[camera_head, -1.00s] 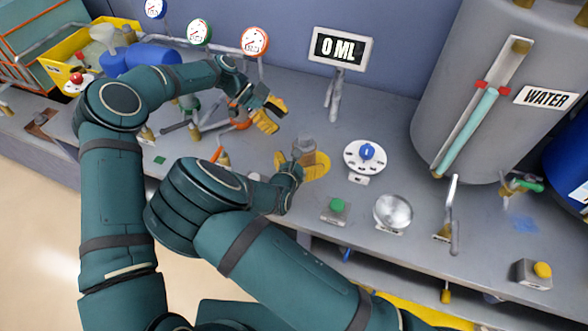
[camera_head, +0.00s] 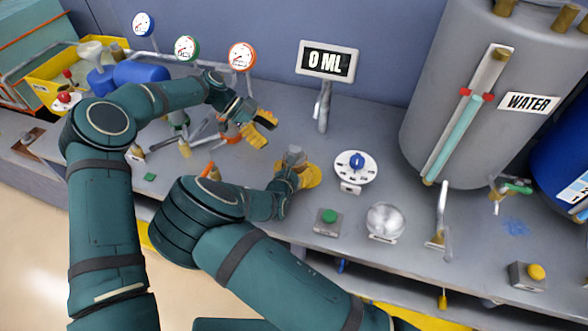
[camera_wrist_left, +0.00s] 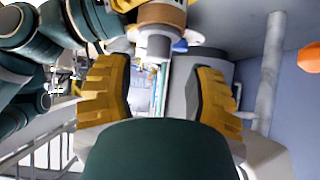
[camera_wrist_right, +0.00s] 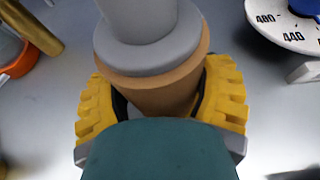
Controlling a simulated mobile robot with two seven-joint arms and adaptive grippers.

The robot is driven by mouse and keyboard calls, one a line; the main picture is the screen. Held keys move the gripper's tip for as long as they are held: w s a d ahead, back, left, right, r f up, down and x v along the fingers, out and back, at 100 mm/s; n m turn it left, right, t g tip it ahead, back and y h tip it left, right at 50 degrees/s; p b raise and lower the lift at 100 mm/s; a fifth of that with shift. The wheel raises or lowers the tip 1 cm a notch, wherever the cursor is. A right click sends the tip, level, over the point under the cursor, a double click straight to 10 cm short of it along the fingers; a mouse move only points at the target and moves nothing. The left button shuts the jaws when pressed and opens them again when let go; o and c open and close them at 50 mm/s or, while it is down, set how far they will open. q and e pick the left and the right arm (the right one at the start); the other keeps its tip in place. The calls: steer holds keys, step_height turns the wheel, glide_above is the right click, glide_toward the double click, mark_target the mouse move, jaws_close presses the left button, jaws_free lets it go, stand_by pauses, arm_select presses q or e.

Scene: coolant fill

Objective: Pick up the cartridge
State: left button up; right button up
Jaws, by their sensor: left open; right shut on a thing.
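The cartridge is a grey cylinder (camera_head: 293,157) with a tan lower part, upright near the middle of the bench in the head view. The right wrist view shows its grey top and tan body (camera_wrist_right: 155,95) between my yellow fingers. My right gripper (camera_head: 300,177) is shut on the tan body. I cannot tell whether the base touches the bench. My left gripper (camera_head: 258,129) is open and empty, up and left of the cartridge. In the left wrist view, the cartridge (camera_wrist_left: 158,20) shows at the top, beyond the open fingers.
A white dial with a blue knob (camera_head: 356,163) stands right of the cartridge. A green button (camera_head: 328,216) and a silver dome (camera_head: 385,221) are nearer the front edge. The "0 ML" sign (camera_head: 327,62) stands behind. The grey water tank (camera_head: 440,90) is at the right.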

arm_select(q)
steer(key=shift+o, duration=0.7)
steer(key=n+t+y, duration=0.7)
steer(key=n+y, duration=0.1)
steer(key=n, duration=0.8)
glide_toward(294, 149)
steer(key=x, duration=0.5)
steer(key=shift+s+a+f, duration=0.15)
steer(key=shift+s+a, duration=0.05)
steer(key=shift+w+d+x, duration=0.15)
steer(key=shift+x, duration=1.25)
steer(key=shift+w+d+x, duration=0.1)
steer(key=shift+x, duration=1.3)
jaws_close()
